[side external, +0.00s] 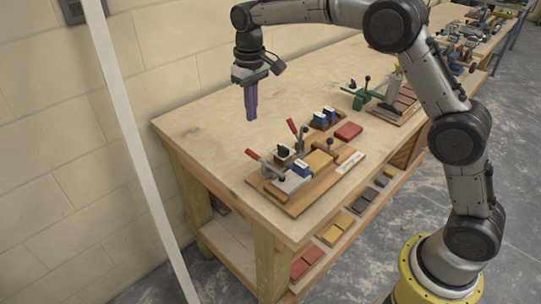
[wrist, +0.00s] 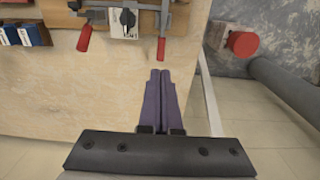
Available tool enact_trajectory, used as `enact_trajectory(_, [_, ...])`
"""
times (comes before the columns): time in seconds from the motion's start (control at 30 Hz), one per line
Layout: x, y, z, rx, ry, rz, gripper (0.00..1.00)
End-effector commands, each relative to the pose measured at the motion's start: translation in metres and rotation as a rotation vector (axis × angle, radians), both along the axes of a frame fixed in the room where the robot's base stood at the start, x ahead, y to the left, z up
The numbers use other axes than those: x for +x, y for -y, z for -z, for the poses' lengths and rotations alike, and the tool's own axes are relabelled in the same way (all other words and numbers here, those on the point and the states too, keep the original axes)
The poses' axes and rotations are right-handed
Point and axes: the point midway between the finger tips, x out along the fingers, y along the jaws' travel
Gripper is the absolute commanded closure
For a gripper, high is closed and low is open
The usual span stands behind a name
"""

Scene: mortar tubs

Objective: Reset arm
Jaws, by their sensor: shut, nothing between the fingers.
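My gripper (side external: 251,118) hangs pointing down above the far left part of the wooden workbench (side external: 192,122) in the side external view. Its purple fingers are together with nothing between them. In the wrist view my gripper (wrist: 160,74) shows its closed fingers over the bare bench top (wrist: 100,90), close to the bench edge. The fingers are clear of the clamps and blocks.
A white post (side external: 130,135) stands at left.

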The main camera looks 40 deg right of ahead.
Motion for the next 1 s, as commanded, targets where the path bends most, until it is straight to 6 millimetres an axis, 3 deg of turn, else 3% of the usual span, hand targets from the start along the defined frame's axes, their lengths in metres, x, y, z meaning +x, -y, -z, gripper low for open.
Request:
enact_trajectory(0.07, [-0.002,0.003,-0.029,0.005,0.055,0.006,1.0])
enact_trajectory(0.17, [-0.021,0.009,-0.068,0.01,0.113,0.014,1.0])
enact_trajectory(0.3, [-0.066,0.019,-0.116,0.015,0.189,0.027,1.0])
enact_trajectory(0.5, [-0.141,0.031,-0.154,0.017,0.288,0.035,1.0])
enact_trajectory(0.63, [-0.192,0.038,-0.16,0.017,0.347,0.039,1.0])
enact_trajectory(0.77, [-0.244,0.042,-0.154,0.016,0.404,0.039,1.0])
enact_trajectory(1.0, [-0.327,0.047,-0.104,0.008,0.482,0.03,1.0])
